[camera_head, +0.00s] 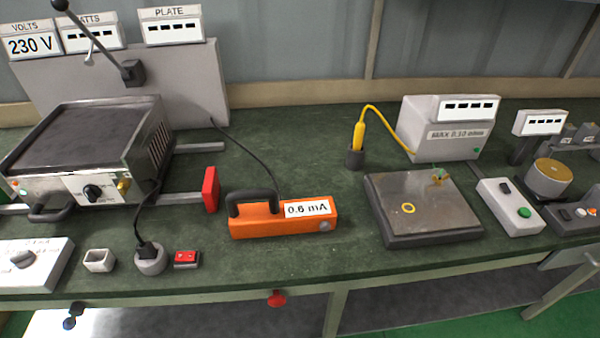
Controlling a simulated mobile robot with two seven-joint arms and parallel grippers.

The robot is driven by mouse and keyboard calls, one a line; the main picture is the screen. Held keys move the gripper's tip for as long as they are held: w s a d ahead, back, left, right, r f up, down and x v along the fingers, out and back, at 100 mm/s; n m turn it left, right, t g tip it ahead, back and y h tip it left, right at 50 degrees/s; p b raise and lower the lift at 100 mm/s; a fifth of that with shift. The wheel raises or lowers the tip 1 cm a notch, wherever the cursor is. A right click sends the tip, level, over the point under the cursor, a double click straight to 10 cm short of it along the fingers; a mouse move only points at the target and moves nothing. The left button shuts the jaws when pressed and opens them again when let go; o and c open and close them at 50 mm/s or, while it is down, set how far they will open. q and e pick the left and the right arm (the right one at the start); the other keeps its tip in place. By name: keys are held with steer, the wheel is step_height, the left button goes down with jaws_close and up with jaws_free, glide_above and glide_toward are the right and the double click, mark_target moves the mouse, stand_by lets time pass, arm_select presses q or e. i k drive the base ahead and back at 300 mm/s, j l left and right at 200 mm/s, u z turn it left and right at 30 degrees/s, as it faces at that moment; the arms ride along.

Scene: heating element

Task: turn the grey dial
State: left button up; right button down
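A grey dial (23,259) sits on the sloping top of a white box (38,266) at the left front of the bench. Faint markings run along the box top, too small to read. The box is cut off by the left picture edge. A black dial (92,193) is on the front of the metal hot-plate appliance (90,150) behind it. Neither of my grippers shows in the head view.
A white square cup (99,260), a round grey socket with a black plug (150,261) and a small red switch block (187,259) stand right of the dial box. An orange meter (270,218) reads 0.6 mA. A dark plate (420,205) lies farther right. Green bench top (315,165) is clear between them.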

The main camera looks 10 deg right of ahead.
mark_target(24, 259)
steer(key=u, duration=0.75)
steer(key=i+u, duration=0.1)
steer(key=u, duration=0.3)
steer(key=i+j+u, duration=0.1)
steer(key=u, duration=0.65)
steer(key=i+u, duration=0.15)
steer(key=u, duration=0.25)
